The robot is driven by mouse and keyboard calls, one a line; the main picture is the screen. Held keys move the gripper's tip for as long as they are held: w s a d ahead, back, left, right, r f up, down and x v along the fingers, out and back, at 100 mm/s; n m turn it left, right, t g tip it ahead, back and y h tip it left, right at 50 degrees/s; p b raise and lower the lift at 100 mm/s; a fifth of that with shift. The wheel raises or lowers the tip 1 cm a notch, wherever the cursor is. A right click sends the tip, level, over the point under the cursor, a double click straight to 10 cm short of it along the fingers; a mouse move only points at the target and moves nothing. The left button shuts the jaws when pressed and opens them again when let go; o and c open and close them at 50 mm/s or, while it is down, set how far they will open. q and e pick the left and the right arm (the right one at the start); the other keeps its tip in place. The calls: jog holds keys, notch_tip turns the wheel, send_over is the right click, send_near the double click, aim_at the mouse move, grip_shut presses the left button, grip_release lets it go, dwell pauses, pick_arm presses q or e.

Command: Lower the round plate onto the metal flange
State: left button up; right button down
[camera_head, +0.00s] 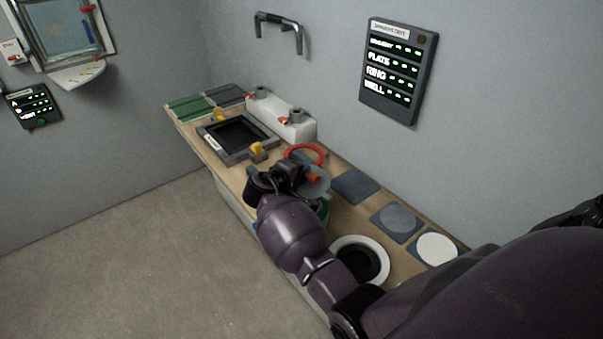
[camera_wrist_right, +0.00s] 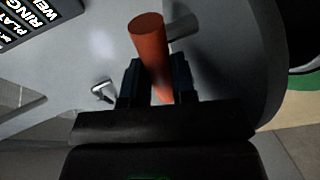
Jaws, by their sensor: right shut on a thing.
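The round plate (camera_head: 317,183) is a grey disc with an orange-red handle (camera_head: 313,177). My right gripper (camera_head: 298,170) is shut on that handle and holds the plate over the middle of the bench. In the right wrist view the handle (camera_wrist_right: 150,50) stands between the two fingers (camera_wrist_right: 155,85), with the broad grey plate face (camera_wrist_right: 225,65) behind it. I cannot make out the metal flange; the area under the plate is largely covered by my right arm and the plate. Whether the plate touches anything below is unclear. My left gripper is out of view.
The wooden bench (camera_head: 345,212) runs along the wall. A red ring (camera_head: 318,149) lies behind the plate. A white ring with a black centre (camera_head: 383,262), a grey disc (camera_head: 396,218) and a white disc (camera_head: 437,249) are nearer. A dark square frame (camera_head: 211,139) and white block (camera_head: 270,121) stand farther off.

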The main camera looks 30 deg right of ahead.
aim_at(301, 190)
jog(key=shift+s+f, duration=0.1)
jog(key=shift+f, duration=0.1)
jog(key=shift+f+b, duration=1)
jog(key=shift+b, duration=0.15)
jog(key=shift+f+b, duration=0.9)
jog(key=shift+f, duration=0.25)
jog(key=shift+f+b, duration=0.55)
jog(key=shift+f, duration=0.3)
jog(key=shift+f+b, duration=0.5)
jog(key=shift+f, duration=0.5)
